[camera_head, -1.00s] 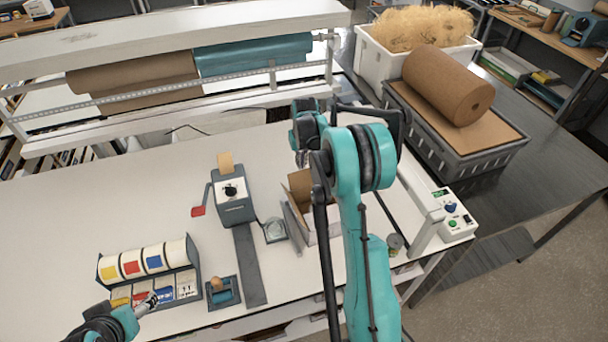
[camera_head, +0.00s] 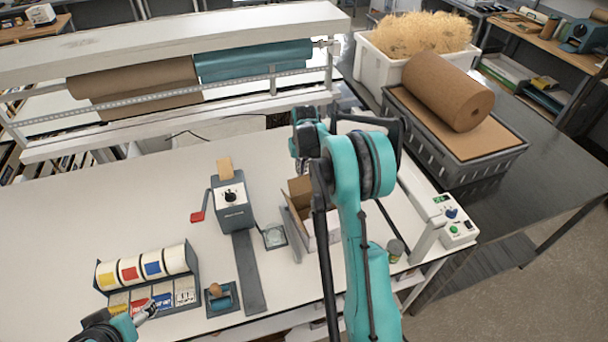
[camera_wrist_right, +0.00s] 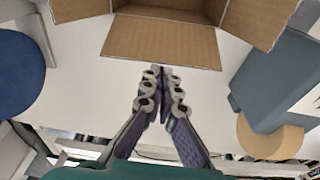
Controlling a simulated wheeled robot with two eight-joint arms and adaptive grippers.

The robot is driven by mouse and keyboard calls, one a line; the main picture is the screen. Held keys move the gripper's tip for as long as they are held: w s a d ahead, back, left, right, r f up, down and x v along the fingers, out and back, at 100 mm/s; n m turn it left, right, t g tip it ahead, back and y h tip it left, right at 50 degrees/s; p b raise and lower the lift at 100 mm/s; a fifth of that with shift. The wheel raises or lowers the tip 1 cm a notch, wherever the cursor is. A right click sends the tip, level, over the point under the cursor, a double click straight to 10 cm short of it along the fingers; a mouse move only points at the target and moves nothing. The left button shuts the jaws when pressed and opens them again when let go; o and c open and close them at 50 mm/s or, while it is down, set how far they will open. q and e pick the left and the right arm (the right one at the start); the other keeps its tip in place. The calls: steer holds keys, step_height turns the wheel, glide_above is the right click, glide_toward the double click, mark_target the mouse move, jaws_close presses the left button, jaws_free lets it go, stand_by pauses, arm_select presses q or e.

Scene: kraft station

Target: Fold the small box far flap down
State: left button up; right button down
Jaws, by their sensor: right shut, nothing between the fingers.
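The small cardboard box (camera_head: 300,190) stands on the white bench, partly hidden behind my right arm in the head view. In the right wrist view its open inside (camera_wrist_right: 170,8) shows at the top. One flap (camera_wrist_right: 160,42) on the gripper's side spreads outward, and side flaps splay left and right. My right gripper (camera_wrist_right: 162,72) is shut and empty, its fingertips just beyond that flap's outer edge; I cannot tell whether they touch it. My left gripper (camera_head: 147,308) is at the label rolls, far from the box; its opening is unclear.
A grey tape dispenser (camera_head: 231,203) stands left of the box, close to the right gripper in the wrist view (camera_wrist_right: 285,85). A label dispenser (camera_head: 190,262) is at the front left. A white sealer (camera_head: 445,228) is at the right. Paper rolls (camera_head: 250,60) hang behind.

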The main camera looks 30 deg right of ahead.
stand_by(0.4)
glide_above(311, 189)
steer(key=a, duration=0.2)
steer(key=shift+s+d+r+b, duration=0.1)
steer(key=shift+s+r+b, duration=0.05)
steer(key=shift+s+b, duration=0.25)
steer(key=shift+s+f+b, duration=0.45)
steer(key=shift+s+b, duration=0.15)
steer(key=shift+s, duration=0.2)
steer(key=shift+s+a+f, duration=0.1)
steer(key=shift+s+a, duration=0.1)
steer(key=shift+s, duration=0.4)
steer(key=shift+f, duration=0.1)
